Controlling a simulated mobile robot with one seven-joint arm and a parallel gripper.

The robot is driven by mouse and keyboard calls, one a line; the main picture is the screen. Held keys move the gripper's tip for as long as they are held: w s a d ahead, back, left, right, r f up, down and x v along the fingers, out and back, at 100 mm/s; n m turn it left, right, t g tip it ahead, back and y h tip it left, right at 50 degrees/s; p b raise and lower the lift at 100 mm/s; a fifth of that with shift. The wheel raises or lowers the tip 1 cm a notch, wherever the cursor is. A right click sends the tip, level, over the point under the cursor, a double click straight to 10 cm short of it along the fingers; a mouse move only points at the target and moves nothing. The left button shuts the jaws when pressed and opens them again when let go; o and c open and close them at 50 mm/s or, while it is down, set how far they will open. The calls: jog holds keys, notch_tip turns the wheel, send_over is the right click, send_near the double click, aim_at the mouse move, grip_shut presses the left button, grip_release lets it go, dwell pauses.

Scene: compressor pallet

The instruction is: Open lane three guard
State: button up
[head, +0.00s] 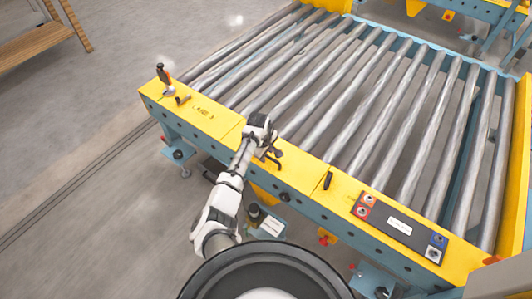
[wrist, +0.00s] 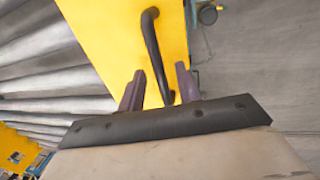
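A yellow guard cover (head: 222,122) runs along the near edge of the roller conveyor, with small dark lettering too small to read surely. In the wrist view a black bar handle (wrist: 151,45) stands on the yellow surface (wrist: 108,32). My gripper (wrist: 158,84) is open, with one dark finger on each side of the handle's lower end. I see no clear contact between fingers and handle. In the head view my gripper (head: 273,152) is over the yellow edge near the middle, and it partly hides the handle there.
The metal rollers (head: 345,95) lie behind the yellow edge. An orange-and-black tool (head: 163,74) stands at the left end. Another black handle (head: 327,180) and a control panel (head: 400,225) with buttons are to the right. Open floor (head: 70,130) lies left.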

jog(key=shift+c, duration=0.4)
grip_shut()
